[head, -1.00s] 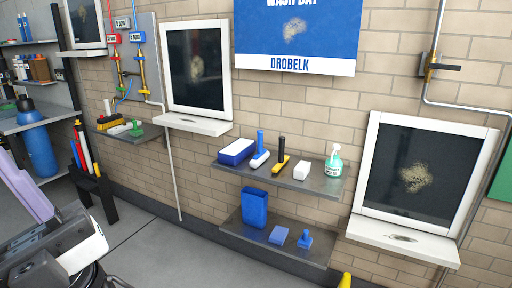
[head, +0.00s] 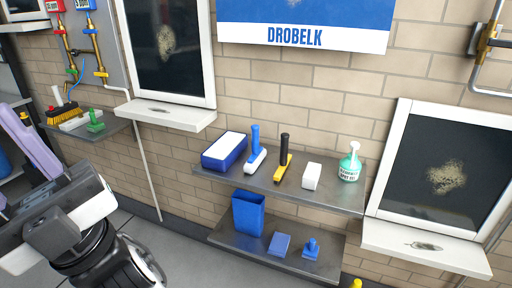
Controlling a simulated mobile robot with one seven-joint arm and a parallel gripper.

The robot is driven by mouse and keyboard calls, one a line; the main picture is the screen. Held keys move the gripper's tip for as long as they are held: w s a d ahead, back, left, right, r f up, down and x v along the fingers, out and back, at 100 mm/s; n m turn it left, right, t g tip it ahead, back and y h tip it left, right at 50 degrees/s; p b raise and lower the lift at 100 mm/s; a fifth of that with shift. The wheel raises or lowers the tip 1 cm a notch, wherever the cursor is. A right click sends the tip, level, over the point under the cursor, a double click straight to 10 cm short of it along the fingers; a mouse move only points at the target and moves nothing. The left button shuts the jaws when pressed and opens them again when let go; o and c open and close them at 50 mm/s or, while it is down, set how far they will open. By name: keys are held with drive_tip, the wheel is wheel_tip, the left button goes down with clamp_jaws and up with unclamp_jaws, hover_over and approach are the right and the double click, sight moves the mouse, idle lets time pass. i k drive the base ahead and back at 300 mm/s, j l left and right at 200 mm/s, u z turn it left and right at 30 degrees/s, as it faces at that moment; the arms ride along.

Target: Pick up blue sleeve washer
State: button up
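A tool with a blue upright handle and a white pad edged in blue (head: 255,150) stands on the upper grey shelf. I take it to be the blue sleeve washer, but its label cannot be read. A squeegee-like tool with a black handle and yellow base (head: 284,160) stands just right of it. A blue box with a white top (head: 225,151) sits just left of it. My arm's white and dark end shows at the lower left, well away from the shelf. My gripper's fingertips cannot be made out clearly, and I see nothing held.
A white block (head: 312,176) and a spray bottle (head: 349,165) stand farther right on the upper shelf (head: 335,200). The lower shelf (head: 245,241) holds a blue bin (head: 248,212), a blue block (head: 279,244) and a small blue handled tool (head: 311,248). White-framed panels flank the shelves.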

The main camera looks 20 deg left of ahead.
sight(258, 153)
drive_tip(key=i+j, duration=0.1)
drive_tip(key=j, duration=0.25)
drive_tip(key=i+j+z, duration=0.1)
drive_tip(key=j, duration=0.25)
drive_tip(key=i+j, duration=0.1)
drive_tip(key=j, duration=0.25)
drive_tip(key=i+j+z, duration=0.1)
drive_tip(key=i+j, duration=0.45)
